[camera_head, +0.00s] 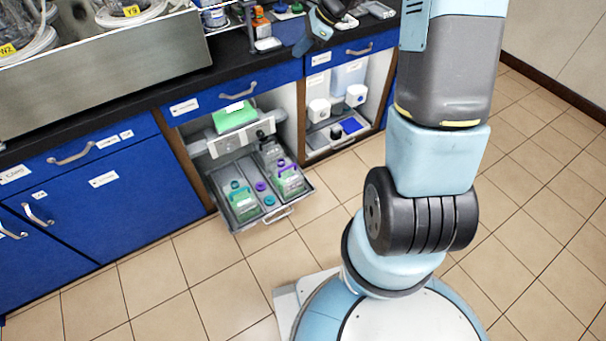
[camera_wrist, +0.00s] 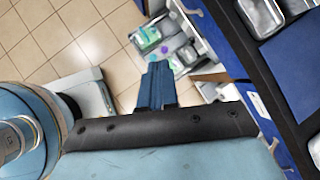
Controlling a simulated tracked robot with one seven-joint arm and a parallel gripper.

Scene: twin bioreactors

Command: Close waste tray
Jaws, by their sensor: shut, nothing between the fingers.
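The waste tray (camera_head: 240,222) is a grey pull-out tray low in an open cabinet bay, pulled out over the floor. It has a light handle (camera_head: 279,217) on its front edge. Green-labelled containers (camera_head: 244,204) and several teal and purple round items stand in it. In the wrist view the tray shows small (camera_wrist: 150,36), beyond the fingers. My gripper (camera_wrist: 158,66) is shut and empty, apart from the tray. In the head view the end of my arm is over the counter's edge, near the right-hand drawer, and the fingers are hard to make out there.
A dark counter (camera_head: 230,62) with bottles runs above blue cabinets (camera_head: 100,215). An open bay (camera_head: 335,125) with white-capped bottles is right of the tray. My own base and arm stand at the right. Tiled floor (camera_head: 215,275) is clear in front of the tray.

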